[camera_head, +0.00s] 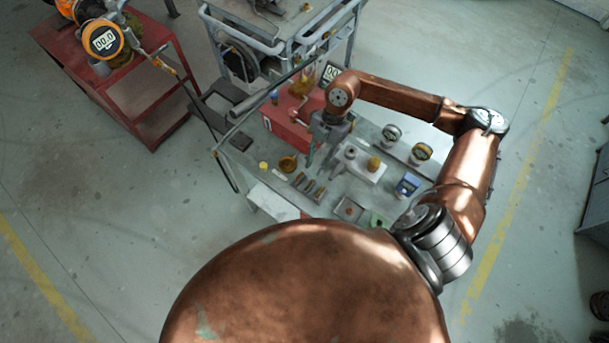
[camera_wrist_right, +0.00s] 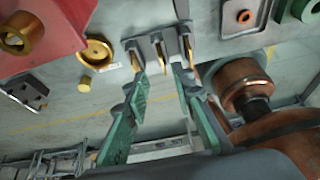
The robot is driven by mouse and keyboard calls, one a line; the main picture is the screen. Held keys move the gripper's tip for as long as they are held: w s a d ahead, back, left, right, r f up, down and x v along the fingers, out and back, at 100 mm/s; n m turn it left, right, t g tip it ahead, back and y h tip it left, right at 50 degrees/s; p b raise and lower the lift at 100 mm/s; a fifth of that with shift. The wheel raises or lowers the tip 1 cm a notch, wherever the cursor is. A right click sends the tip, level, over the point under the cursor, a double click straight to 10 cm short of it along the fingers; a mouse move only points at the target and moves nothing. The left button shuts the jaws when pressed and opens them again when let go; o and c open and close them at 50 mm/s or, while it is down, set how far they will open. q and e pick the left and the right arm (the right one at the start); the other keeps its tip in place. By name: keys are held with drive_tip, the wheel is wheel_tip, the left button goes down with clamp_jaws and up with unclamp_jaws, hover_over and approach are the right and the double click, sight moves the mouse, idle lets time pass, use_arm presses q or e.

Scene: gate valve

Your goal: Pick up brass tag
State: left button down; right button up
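Several thin brass-coloured pieces stand in a grey slotted holder (camera_wrist_right: 172,38); one brass piece (camera_wrist_right: 135,62) shows at its left in the right wrist view. I cannot tell for certain which is the brass tag. The holder shows in the head view as a row of dark slots (camera_head: 309,187) on the bench. My right gripper (camera_head: 318,165) is above the bench, close to the holder. In the right wrist view its two green-padded fingers (camera_wrist_right: 160,100) are apart, with nothing seen held between them. The holder lies just beyond the fingertips. My left gripper is not in view.
A red box (camera_head: 289,122) and a round brass dish (camera_head: 288,163) are near the gripper. A white block with fittings (camera_head: 361,170), gauges (camera_head: 421,152) and a blue device (camera_head: 407,185) crowd the bench's right. A red cart (camera_head: 140,95) stands at the left.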

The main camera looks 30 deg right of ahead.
sight(311, 180)
drive_tip(key=x, duration=0.6)
drive_tip(key=shift+s+a+f, duration=0.25)
drive_tip(key=shift+a, duration=0.05)
drive_tip(key=shift+c, duration=0.4)
clamp_jaws()
